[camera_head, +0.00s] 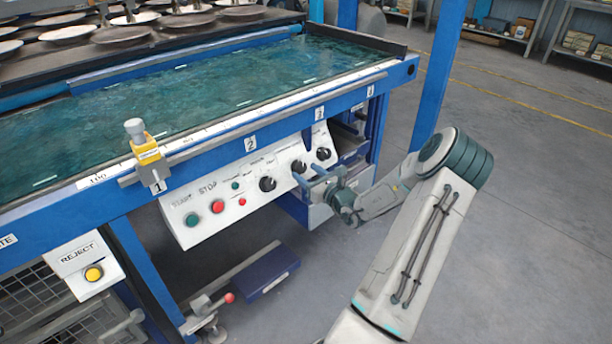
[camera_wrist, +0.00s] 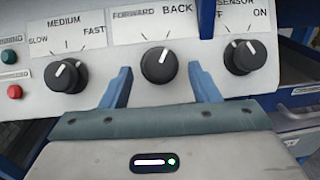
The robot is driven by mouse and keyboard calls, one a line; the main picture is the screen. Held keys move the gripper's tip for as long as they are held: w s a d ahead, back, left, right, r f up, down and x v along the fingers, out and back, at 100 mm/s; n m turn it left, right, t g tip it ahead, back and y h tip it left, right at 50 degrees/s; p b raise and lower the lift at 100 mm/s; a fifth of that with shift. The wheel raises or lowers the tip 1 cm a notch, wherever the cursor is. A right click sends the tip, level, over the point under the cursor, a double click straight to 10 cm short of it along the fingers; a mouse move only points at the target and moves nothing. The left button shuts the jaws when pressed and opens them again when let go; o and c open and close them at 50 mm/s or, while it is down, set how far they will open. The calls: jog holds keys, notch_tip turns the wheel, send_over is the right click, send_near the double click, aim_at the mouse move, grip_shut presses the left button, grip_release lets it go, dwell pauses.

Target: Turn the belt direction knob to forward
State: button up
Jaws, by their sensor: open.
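The belt direction knob (camera_wrist: 160,65) is a black round knob under a white label reading FORWARD at left and BACK at right. Its white pointer line points up and slightly right, toward the BACK side. My gripper (camera_wrist: 162,80) is open, with one blue finger on each side of this knob and visible gaps between them; I cannot tell how far the fingertips are from the panel. In the head view the knob (camera_head: 299,166) is on the sloped white control panel (camera_head: 222,222), and my gripper (camera_head: 311,179) is just in front of it, partly covering that area.
A speed knob (camera_wrist: 66,76) is to the left and a sensor knob (camera_wrist: 245,57) to the right, both close to my fingers. Green (camera_head: 192,220) and red (camera_head: 218,206) buttons are farther left. The blue machine frame (camera_head: 240,148) overhangs the panel. Open floor lies at right.

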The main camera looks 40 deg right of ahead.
jog(key=shift+w, duration=0.6)
jog(key=c, duration=1)
jog(key=shift+o, duration=0.2)
jog(key=shift+n, duration=0.4)
jog(key=n+y, duration=0.1)
jog(key=n, duration=0.1)
jog(key=n+y, duration=0.2)
jog(key=n, duration=0.1)
jog(key=n+g+y, duration=0.1)
jog(key=n, duration=0.1)
jog(key=shift+d+n, duration=0.3)
jog(key=shift+d, duration=0.1)
jog(key=n+g+y, duration=0.1)
jog(key=n, duration=0.1)
jog(key=n+y+b, duration=0.1)
jog(key=n, duration=0.1)
jog(key=n+g+y, duration=0.1)
jog(key=n, duration=0.2)
jog(key=shift+w+d+r+g, duration=0.1)
jog(key=shift+d+r+g, duration=0.1)
jog(key=shift+d+g, duration=0.1)
